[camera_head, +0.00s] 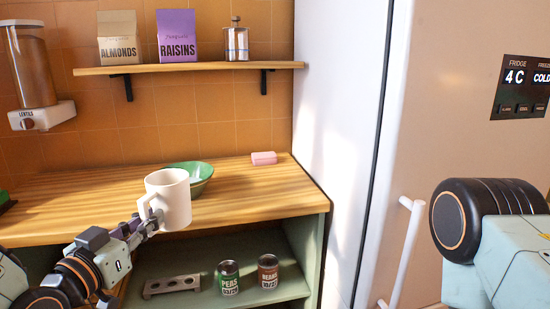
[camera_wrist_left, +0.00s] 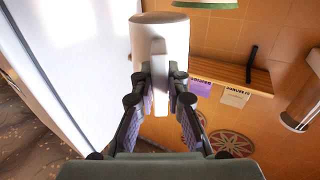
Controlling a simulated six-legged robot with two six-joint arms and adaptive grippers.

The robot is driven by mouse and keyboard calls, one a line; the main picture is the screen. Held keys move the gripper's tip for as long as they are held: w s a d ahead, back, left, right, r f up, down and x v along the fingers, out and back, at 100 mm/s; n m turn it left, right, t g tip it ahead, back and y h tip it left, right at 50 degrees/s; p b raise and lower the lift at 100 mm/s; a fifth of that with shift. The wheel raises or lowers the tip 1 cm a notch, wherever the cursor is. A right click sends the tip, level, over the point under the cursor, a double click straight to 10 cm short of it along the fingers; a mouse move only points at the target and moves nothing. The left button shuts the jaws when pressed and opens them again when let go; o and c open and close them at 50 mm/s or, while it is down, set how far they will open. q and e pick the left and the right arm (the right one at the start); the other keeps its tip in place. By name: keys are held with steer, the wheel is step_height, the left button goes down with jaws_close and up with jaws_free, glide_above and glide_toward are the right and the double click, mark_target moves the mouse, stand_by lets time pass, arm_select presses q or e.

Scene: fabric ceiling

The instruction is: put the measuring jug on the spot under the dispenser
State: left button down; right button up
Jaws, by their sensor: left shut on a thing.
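The measuring jug (camera_head: 174,200) is cream-coloured, upright, with its handle towards the left. My left gripper (camera_head: 150,222) is shut on the jug's handle and holds it in front of the counter's front edge. In the left wrist view the fingers (camera_wrist_left: 168,82) close around the handle, and the jug (camera_wrist_left: 158,38) is seen beyond them. The lentils dispenser (camera_head: 35,75) is on the wall at the upper left, well left of the jug. I cannot make out a marked spot under it; my left arm covers some of that side. My right gripper is out of view.
A green bowl (camera_head: 202,174) stands on the wooden counter (camera_head: 100,207) just behind the jug. A pink block (camera_head: 263,158) lies farther right. Below are cans (camera_head: 228,278) and a holed rack (camera_head: 172,286). The fridge (camera_head: 340,130) stands right. A dark green object (camera_head: 5,201) is at the left edge.

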arm_select(q)
steer(key=s+d+f+m+g+h, duration=0.1)
steer(key=s+d+f, duration=0.4)
steer(key=s+f, duration=0.5)
step_height(320, 180, down, 4)
steer(key=m+h, duration=0.1)
steer(key=h, duration=0.1)
steer(key=shift+s+m+g+h, duration=0.3)
steer(key=shift+h, duration=0.1)
steer(key=shift+w+a, duration=0.1)
